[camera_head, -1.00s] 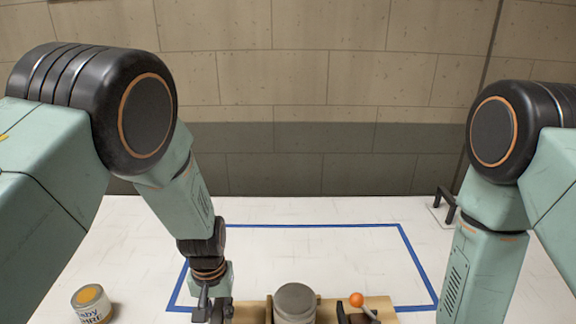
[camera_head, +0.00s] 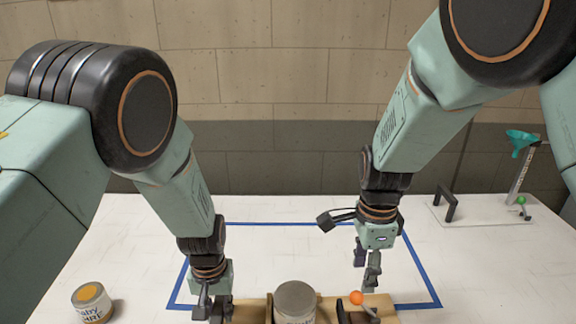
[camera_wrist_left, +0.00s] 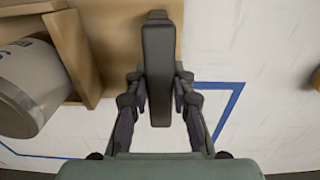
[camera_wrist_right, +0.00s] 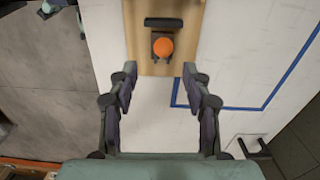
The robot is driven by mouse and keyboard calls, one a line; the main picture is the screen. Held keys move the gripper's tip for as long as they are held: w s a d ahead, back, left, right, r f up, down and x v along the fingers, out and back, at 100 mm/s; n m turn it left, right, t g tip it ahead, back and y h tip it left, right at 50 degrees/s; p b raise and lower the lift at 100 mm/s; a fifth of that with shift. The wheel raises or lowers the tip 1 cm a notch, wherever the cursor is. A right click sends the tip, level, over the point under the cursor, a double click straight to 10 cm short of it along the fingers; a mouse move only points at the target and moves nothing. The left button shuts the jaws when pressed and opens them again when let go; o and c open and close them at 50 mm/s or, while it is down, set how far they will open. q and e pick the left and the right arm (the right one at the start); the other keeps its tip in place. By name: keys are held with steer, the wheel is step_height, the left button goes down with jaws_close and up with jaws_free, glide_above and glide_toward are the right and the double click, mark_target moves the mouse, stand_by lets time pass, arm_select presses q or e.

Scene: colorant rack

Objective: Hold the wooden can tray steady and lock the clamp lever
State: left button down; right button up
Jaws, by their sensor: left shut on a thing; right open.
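The wooden can tray (camera_head: 379,303) lies at the bottom of the head view, partly cut off, with a grey-lidded can (camera_head: 295,303) standing in it. The clamp lever has an orange ball knob (camera_head: 356,298) at the tray's right end; the knob also shows in the right wrist view (camera_wrist_right: 163,46). My left gripper (camera_head: 211,309) is shut on a dark upright handle (camera_wrist_left: 157,75) at the tray's left end.
A labelled can with a yellow lid (camera_head: 91,303) stands at the far left. A blue tape outline (camera_head: 300,225) marks the white table.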

mark_target(358, 293)
steer(key=shift+w+a+r, duration=0.1)
steer(key=shift+w, duration=0.1)
steer(key=shift+f, duration=5.05)
jaws_close()
steer(key=shift+r, duration=0.1)
